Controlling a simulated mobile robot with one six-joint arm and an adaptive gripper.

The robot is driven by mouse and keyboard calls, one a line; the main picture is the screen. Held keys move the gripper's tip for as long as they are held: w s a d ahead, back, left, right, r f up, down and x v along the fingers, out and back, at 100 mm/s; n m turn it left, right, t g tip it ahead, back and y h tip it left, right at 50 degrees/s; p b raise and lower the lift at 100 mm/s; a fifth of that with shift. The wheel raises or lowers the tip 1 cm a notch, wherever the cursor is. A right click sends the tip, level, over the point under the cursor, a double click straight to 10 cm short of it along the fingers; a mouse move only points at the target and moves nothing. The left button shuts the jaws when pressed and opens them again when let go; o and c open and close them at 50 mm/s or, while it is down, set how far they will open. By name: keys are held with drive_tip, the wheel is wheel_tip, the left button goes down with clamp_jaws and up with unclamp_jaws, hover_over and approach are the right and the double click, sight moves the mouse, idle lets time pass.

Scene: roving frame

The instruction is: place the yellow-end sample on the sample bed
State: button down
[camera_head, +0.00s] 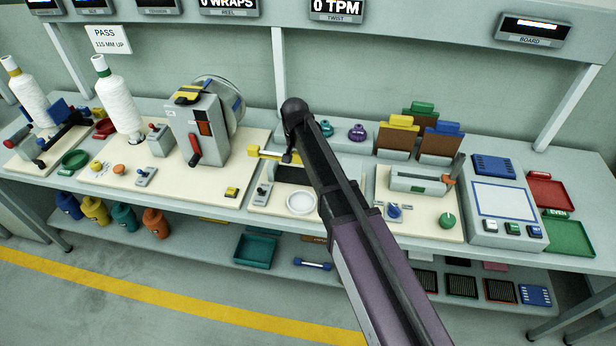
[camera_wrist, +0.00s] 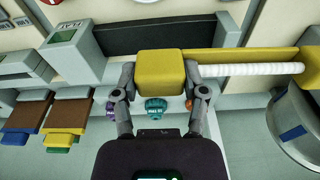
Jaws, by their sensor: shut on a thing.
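My gripper (camera_wrist: 160,82) is shut on a yellow block, the end of the yellow-end sample (camera_wrist: 160,68). A white ribbed rod runs from the block to the right in the wrist view, and the sample is held roughly level. In the head view my gripper (camera_head: 291,155) is over the middle of the bench, with the sample (camera_head: 268,154) showing on its left and my arm hiding part of it. A dark flat slab (camera_wrist: 150,38), perhaps the sample bed, lies beyond the block; it also shows in the head view (camera_head: 294,174). Contact between them cannot be told.
The grey reel machine (camera_head: 203,130) stands left of my gripper. A white round dish (camera_head: 301,203) lies in front of the slab. A teal knob-like piece (camera_head: 326,128) and a purple one (camera_head: 357,132) stand behind. The grey fixture (camera_head: 420,181) is on the right.

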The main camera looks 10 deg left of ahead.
drive_tip(key=w+d+f+b, duration=0.3)
drive_tip(key=w+d+f, duration=0.1)
drive_tip(key=w+d, duration=0.3)
drive_tip(key=shift+w+d, duration=0.25)
drive_tip(key=shift+d, duration=1)
drive_tip(key=shift+f+b, duration=0.1)
drive_tip(key=shift+b, duration=0.2)
wheel_tip(320, 180, down, 6)
drive_tip(key=b, duration=0.6)
drive_tip(key=shift+f, duration=0.15)
drive_tip(key=shift+f+b, duration=1.75)
drive_tip(key=shift+b, duration=0.15)
drive_tip(key=shift+f, duration=0.1)
drive_tip(key=shift+c, duration=2.1)
unclamp_jaws()
